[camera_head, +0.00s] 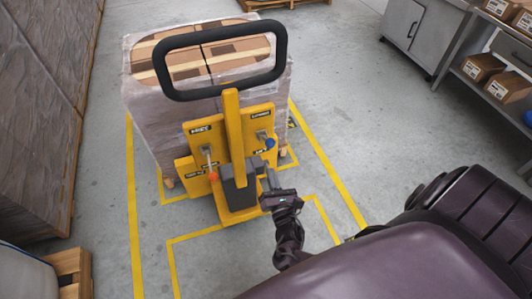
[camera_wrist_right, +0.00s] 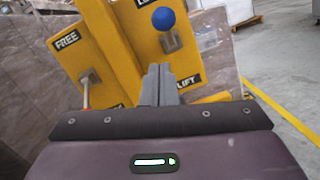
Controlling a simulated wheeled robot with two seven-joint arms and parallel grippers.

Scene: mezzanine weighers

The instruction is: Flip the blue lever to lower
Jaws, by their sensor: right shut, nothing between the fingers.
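The blue lever's round knob (camera_head: 270,143) is on the right half of the yellow pallet truck's panel, its grey mount just behind it. In the right wrist view the blue knob (camera_wrist_right: 164,19) is at the top, above its mount, between a partly hidden "LO…" label and a "LIFT" label (camera_wrist_right: 188,81). I cannot tell for certain which way the lever is set. My right gripper (camera_head: 270,168) is shut and empty, below the knob in the head view. Its fingertips (camera_wrist_right: 158,72) show apart from the knob in the wrist view. My left gripper is not in view.
A red-tipped lever (camera_head: 213,175) is on the panel's left half. The truck's black loop handle (camera_head: 160,65) rises above the panel, in front of a wrapped load (camera_head: 137,108). Yellow floor lines surround the truck. Shelves with boxes (camera_head: 483,67) stand at right; the floor between is clear.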

